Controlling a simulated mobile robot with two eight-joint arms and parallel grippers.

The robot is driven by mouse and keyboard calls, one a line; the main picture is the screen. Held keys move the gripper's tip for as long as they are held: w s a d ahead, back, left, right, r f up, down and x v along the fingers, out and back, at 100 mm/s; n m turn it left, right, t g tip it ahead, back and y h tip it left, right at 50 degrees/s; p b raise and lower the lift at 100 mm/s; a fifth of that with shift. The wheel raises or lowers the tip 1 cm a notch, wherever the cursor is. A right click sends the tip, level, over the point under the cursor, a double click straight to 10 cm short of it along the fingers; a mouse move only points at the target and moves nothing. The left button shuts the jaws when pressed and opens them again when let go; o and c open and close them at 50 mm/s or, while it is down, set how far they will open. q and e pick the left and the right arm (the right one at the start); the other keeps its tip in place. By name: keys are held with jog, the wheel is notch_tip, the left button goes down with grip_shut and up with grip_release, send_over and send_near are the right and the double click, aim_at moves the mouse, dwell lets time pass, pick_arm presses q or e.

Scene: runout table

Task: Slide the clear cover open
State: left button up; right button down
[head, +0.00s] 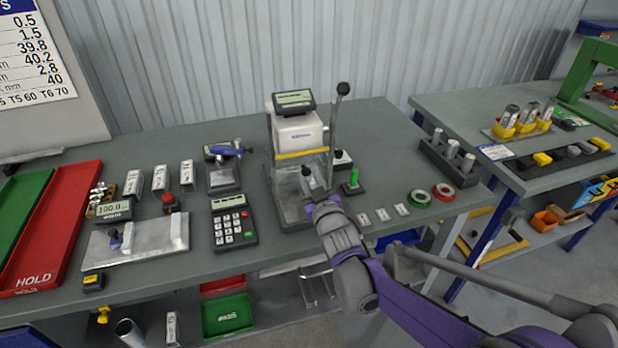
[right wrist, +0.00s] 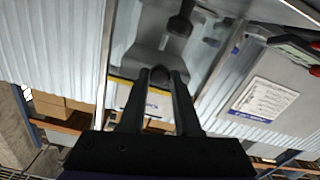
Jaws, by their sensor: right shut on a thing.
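The clear cover (head: 287,180) is a see-through panel at the front of the white bench machine (head: 298,134), below its yellow strip. A dark base shows through it. My right gripper (head: 320,197) is at the cover's front. In the right wrist view, its two dark fingers (right wrist: 163,80) are closed around a small dark round knob (right wrist: 160,75) in front of the clear panel. In the head view the gripper and wrist hide part of the cover's lower right. My left gripper is not in view.
A lever with a black ball (head: 343,88) rises just right of the cover. A keypad unit (head: 233,226) is at the left. The red tray (head: 55,225) lies farther left.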

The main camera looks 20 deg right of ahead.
dwell(0.5)
pick_arm(q)
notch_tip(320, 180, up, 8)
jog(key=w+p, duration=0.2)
jog(key=p, duration=0.4)
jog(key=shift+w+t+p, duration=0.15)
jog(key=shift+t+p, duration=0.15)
pick_arm(e)
notch_tip(320, 180, up, 13)
jog(key=shift+f, duration=0.15)
jog(key=c, duration=0.6)
grip_release()
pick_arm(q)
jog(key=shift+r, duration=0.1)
pick_arm(e)
jog(key=shift+s, duration=0.1)
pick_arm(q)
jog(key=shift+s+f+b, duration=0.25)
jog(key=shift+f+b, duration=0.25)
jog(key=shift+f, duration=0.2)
pick_arm(e)
jog(key=s, duration=1)
jog(key=shift+s+d, duration=0.2)
jog(key=shift+s, duration=0.15)
